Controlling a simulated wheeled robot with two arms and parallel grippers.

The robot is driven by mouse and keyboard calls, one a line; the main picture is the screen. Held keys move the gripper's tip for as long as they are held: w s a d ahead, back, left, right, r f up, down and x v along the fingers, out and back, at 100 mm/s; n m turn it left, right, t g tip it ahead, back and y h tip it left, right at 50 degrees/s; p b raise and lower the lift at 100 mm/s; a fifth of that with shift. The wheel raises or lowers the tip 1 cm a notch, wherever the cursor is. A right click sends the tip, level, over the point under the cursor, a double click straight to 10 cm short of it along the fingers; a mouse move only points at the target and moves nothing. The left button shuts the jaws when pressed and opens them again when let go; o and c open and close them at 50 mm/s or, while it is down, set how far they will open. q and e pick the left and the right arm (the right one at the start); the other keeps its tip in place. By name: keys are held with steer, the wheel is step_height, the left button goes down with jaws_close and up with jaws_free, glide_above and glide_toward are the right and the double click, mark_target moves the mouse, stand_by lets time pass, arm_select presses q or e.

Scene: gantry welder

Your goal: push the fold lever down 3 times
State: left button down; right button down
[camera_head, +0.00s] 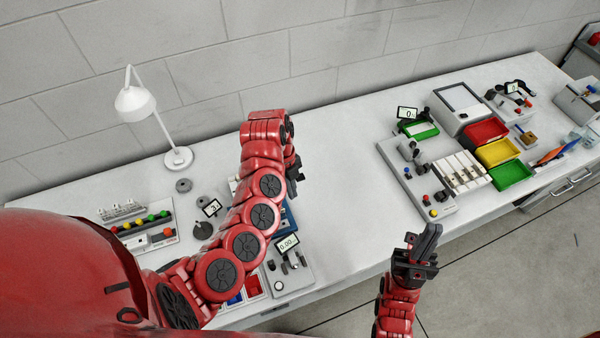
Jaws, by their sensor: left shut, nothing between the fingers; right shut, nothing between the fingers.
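I cannot pick out the fold lever for certain; my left arm covers part of the bench where devices stand. A small display (212,208) reading 3 stands beside a dark round part (202,230), just left of that arm. My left gripper (297,174) shows only in part, dark, at the far end of the arm, above the middle of the bench. It is shut and empty. My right gripper (428,238) is shut and empty, fingers pointing up the picture, off the front edge of the bench.
A white lamp (137,103) stands at the back left of the bench (340,140). A panel with coloured buttons (140,225) is at the left. Devices and a red bin (485,132) fill the right. The bench middle is clear.

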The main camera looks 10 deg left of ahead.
arm_select(q)
steer(key=s, duration=0.1)
steer(key=s+p, duration=0.1)
steer(key=s, duration=0.2)
steer(key=shift+d, duration=0.3)
stand_by(0.8)
